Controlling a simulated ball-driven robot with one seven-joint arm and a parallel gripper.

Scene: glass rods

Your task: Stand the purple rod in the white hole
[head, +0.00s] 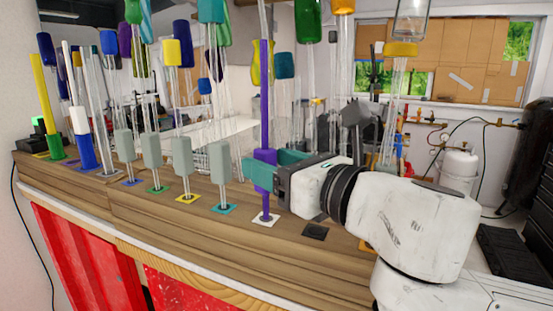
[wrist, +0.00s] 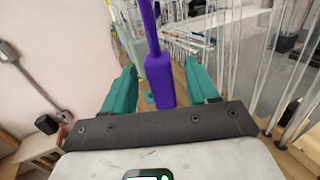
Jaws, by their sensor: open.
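The purple rod (head: 264,100) stands upright, with a thick purple block at its middle and a thin shaft above it. Its lower end meets the white square (head: 265,218) on the wooden counter, and it appears to be in the white hole there. The hole itself is hidden by the rod's foot. My gripper (head: 256,170) reaches in from the right at block height, with its teal fingers around the block. In the wrist view, the open fingers stand on either side of the purple block (wrist: 160,80), with a visible gap on both sides.
Several rods with grey-green blocks stand in coloured squares to the left, the nearest in a teal square (head: 222,208). A dark empty-looking square (head: 315,231) lies just right of the white one. Many clear glass rods with coloured ends crowd behind. The wooden counter's (head: 160,225) front strip is clear.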

